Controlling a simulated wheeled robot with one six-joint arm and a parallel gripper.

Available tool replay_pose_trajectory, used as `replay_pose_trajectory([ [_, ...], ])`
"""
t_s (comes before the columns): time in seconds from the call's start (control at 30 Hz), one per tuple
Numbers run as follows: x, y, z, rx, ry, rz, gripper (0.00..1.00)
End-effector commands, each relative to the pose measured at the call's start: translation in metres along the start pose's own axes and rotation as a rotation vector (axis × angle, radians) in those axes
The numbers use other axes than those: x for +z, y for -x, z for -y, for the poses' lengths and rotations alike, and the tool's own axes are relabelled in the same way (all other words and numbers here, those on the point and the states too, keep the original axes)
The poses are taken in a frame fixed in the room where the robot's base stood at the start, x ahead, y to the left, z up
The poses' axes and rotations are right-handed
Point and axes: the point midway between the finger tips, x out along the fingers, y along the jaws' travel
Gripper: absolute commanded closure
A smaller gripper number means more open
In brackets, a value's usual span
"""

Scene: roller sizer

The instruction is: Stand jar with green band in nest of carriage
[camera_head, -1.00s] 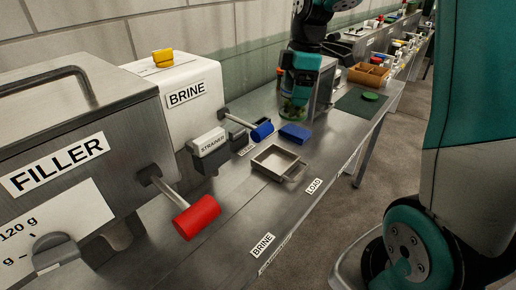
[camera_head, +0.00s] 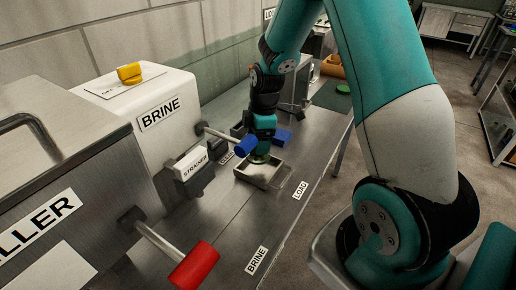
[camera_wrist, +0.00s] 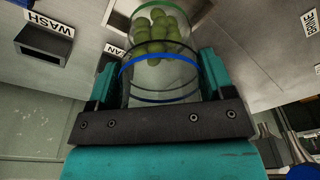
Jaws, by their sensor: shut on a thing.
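A clear glass jar (camera_wrist: 165,78) of green olives is between my gripper's fingers in the wrist view. It has a green edge at its far end and blue rings around its nearer part. My gripper (camera_wrist: 157,68) is shut on it; it also shows in the head view (camera_head: 262,140), pointing down. The carriage (camera_head: 246,177), a square metal tray with a raised rim, is right below. The jar's lower part (camera_head: 260,158) shows at or inside the rim. Whether it touches the nest floor is hidden.
A blue handle (camera_head: 245,146) and a blue block (camera_head: 282,136) are close beside my gripper. The strainer box (camera_head: 193,170) stands left of the carriage. A red handle (camera_head: 194,265) juts out nearer. The bench by the LOAD label (camera_head: 300,189) is clear.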

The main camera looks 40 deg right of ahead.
Motion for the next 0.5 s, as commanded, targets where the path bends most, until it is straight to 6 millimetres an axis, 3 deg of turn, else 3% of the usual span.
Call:
replay_pose_trajectory([
  [0.33, 0.006, -0.04, 0.0, -0.001, -0.001, 0.0, 0.53],
  [0.5, 0.006, -0.045, -0.001, 0.003, -0.001, 0.0, 0.53],
])
